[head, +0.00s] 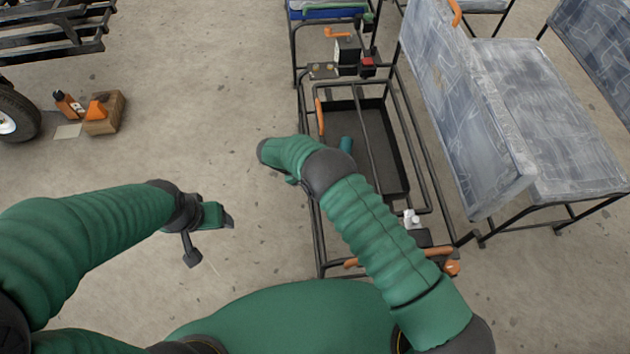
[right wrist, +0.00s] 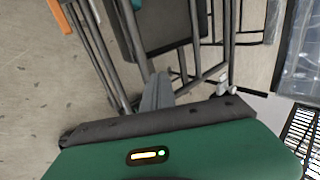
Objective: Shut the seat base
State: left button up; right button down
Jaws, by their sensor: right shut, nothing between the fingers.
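The seat base (head: 465,110) is a plastic-wrapped grey panel. It stands tilted up on edge beside the open frame (head: 318,240), with an orange handle (head: 455,12) at its far top. Below its left side, the frame holds an open dark tray (head: 385,135). My right gripper (right wrist: 157,88) is shut and empty; in the right wrist view it points towards the frame bars and the tray. In the head view my right arm covers part of the frame's left side and hides the fingertips. My left gripper (head: 230,221) hangs over bare floor left of the frame; its jaw gap does not show clearly.
A wrapped seat panel (head: 555,120) lies right of the seat base. A small white item (head: 411,218) and orange grips (head: 320,117) are on the frame. A cardboard box (head: 104,112) and a wheel (head: 15,115) are at left. The floor between is clear.

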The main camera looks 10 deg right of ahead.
pick_arm(q)
jog(key=s+b+x, duration=0.1)
jog(key=b+x, duration=0.4)
jog(key=x, duration=0.1)
jog(key=shift+s+f, duration=0.2)
pick_arm(e)
notch_tip(320, 180, down, 7)
jog(key=a, duration=0.1)
